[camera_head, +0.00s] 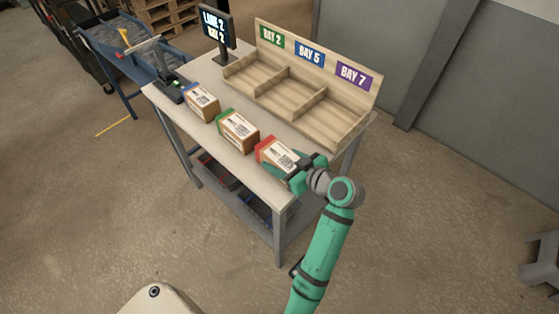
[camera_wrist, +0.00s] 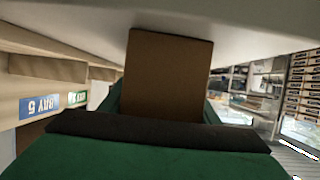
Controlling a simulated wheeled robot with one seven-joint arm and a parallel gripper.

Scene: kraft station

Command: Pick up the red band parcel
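The red band parcel (camera_head: 277,155) is a brown box with a red end and a white label on top. It sits on the table at the right end of a row of parcels. My gripper (camera_head: 299,174) is at its right end, low over the table, with a green finger along the parcel's near side. In the wrist view a plain brown box face (camera_wrist: 170,75) fills the middle, with green finger parts close on both sides. The finger tips are largely hidden, and I cannot tell whether they press on the box.
A green band parcel (camera_head: 238,131) and a blue band parcel (camera_head: 202,102) stand left of it on the table (camera_head: 215,143). A wooden bay rack (camera_head: 327,113) lines the back. A screen (camera_head: 216,28) and a blue conveyor (camera_head: 122,50) are at the left.

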